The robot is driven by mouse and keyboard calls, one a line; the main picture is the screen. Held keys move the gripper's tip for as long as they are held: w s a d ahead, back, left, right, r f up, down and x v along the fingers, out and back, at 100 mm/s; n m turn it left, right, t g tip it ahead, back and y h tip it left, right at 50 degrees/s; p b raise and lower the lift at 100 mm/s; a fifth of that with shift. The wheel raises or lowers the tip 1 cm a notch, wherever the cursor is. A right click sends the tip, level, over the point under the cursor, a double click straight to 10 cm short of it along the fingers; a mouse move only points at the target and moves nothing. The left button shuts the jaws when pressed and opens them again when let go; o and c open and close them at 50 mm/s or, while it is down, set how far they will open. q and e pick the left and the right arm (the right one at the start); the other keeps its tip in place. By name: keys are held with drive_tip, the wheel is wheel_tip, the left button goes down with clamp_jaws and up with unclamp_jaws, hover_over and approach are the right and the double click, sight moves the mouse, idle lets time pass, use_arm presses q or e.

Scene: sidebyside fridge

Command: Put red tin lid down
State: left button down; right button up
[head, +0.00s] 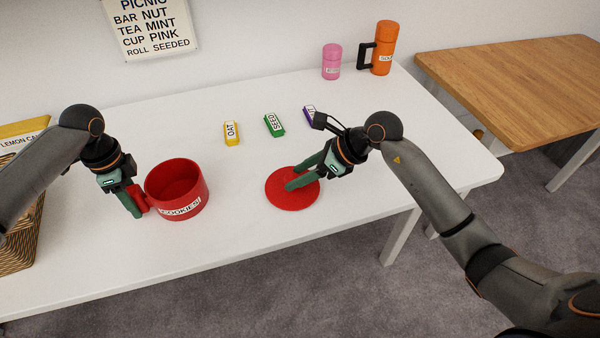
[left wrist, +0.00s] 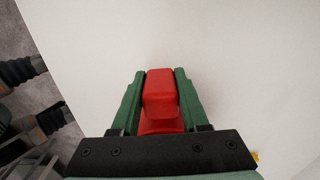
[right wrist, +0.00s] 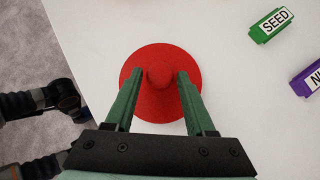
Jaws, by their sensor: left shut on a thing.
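The red tin lid (head: 290,199) lies flat and appears to rest on the white table, right of the red tin. In the right wrist view the lid (right wrist: 158,102) has a round knob (right wrist: 158,74) at its centre. My right gripper (head: 297,180) is over the lid, its fingers open on both sides of the knob with a gap at each side. The open red tin (head: 178,190), labelled COOKIES, stands upright on the table. My left gripper (head: 139,204) is shut on the tin's red handle (left wrist: 161,92).
Yellow OAT (head: 231,133), green SEED (head: 274,125) and purple (head: 310,115) bars lie behind the lid. A pink jar (head: 332,62) and an orange flask (head: 382,48) stand at the back right. A woven basket (head: 22,215) is at the left. The table's front is clear.

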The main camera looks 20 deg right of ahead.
drive_tip(key=shift+o, duration=1.2)
drive_tip(key=shift+r, duration=0.1)
use_arm(q)
drive_tip(key=shift+c, duration=1.7)
unclamp_jaws()
use_arm(e)
drive_tip(key=v, duration=1.2)
use_arm(q)
drive_tip(key=shift+r, duration=0.15)
use_arm(e)
drive_tip(key=shift+a, duration=0.1)
use_arm(q)
wheel_tip(320, 180, up, 12)
drive_tip(key=shift+f, duration=0.1)
drive_tip(key=shift+s, duration=0.15)
use_arm(e)
drive_tip(key=shift+s, duration=0.15)
